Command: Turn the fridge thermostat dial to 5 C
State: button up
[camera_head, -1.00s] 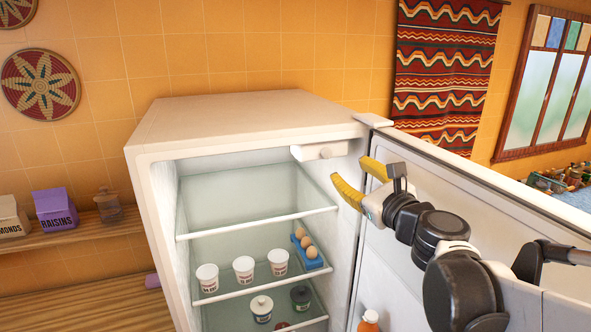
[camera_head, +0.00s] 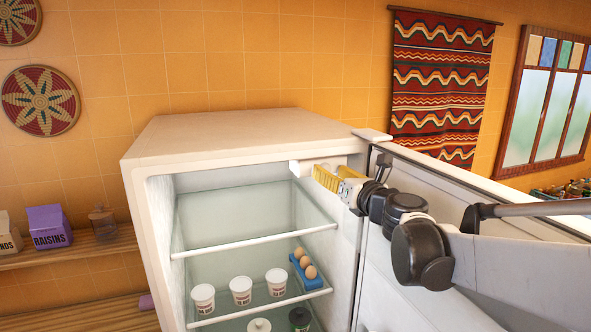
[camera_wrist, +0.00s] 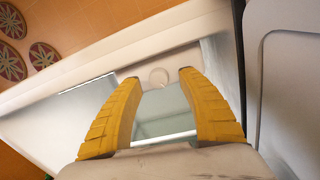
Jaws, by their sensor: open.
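The thermostat housing (camera_head: 297,167) is a white box at the top right inside the open fridge (camera_head: 235,127). Any marks on the dial are too small to read. My gripper (camera_head: 318,173) is open, with its yellow fingers in front of the housing in the head view, where they hide the dial. In the wrist view the fingers (camera_wrist: 158,82) stand on either side of the dial; I cannot tell whether they touch it.
Glass shelves (camera_head: 250,240) hold white tubs (camera_head: 240,290) and eggs in a blue holder (camera_head: 305,272). The upper shelf is empty. A wall shelf with a raisins box (camera_head: 48,228) is at the left.

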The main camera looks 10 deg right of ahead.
jog(key=shift+w+a, duration=0.25)
jog(key=shift+w, duration=0.15)
grip_shut()
jog(key=shift+n, duration=0.3)
jog(key=n, duration=0.3)
jog(key=shift+n+b, duration=0.3)
jog(key=shift+b, duration=0.1)
jog(key=shift+r+n, duration=0.1)
jog(key=shift+n, duration=1.4)
jog(key=shift+n+g, duration=0.3)
